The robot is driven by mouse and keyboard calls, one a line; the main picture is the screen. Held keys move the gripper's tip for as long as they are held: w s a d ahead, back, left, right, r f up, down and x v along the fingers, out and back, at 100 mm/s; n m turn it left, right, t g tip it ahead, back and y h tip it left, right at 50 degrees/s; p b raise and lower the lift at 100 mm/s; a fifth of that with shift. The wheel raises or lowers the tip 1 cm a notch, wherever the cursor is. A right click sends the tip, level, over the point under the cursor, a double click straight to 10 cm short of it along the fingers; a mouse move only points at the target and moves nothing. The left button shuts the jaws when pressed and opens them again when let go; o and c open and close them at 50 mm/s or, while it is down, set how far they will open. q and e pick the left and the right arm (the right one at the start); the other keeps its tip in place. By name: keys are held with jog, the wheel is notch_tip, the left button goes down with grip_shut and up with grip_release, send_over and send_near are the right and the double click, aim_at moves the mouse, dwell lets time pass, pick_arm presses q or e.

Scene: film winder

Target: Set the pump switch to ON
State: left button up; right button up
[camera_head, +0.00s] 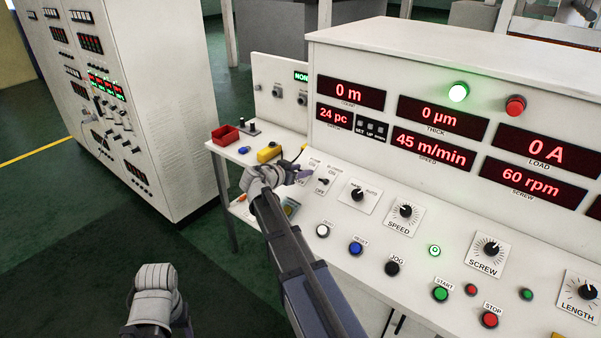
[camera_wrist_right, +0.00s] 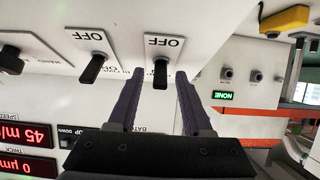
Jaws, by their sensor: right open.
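The pump switch (camera_wrist_right: 160,74) is a small dark lever on a white plate marked OFF, at the left end of the sloped console in the head view. My right gripper (camera_head: 304,174) is at this switch, open. In the right wrist view the two fingers of my right gripper (camera_wrist_right: 158,76) lie on either side of the lever, with gaps to it. Whether they touch it anywhere cannot be told. The gripper and arm hide part of the pump switch plate in the head view, and the lever's exact setting is hard to tell. My left gripper's fingers are not seen.
The neighbouring blower switch (camera_head: 323,181) is close to the right of the pump switch. A mode knob (camera_head: 357,193) and speed knob (camera_head: 405,211) follow along the panel. The display housing rises behind.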

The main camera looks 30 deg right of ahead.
grip_shut()
dwell(0.3)
dwell(0.3)
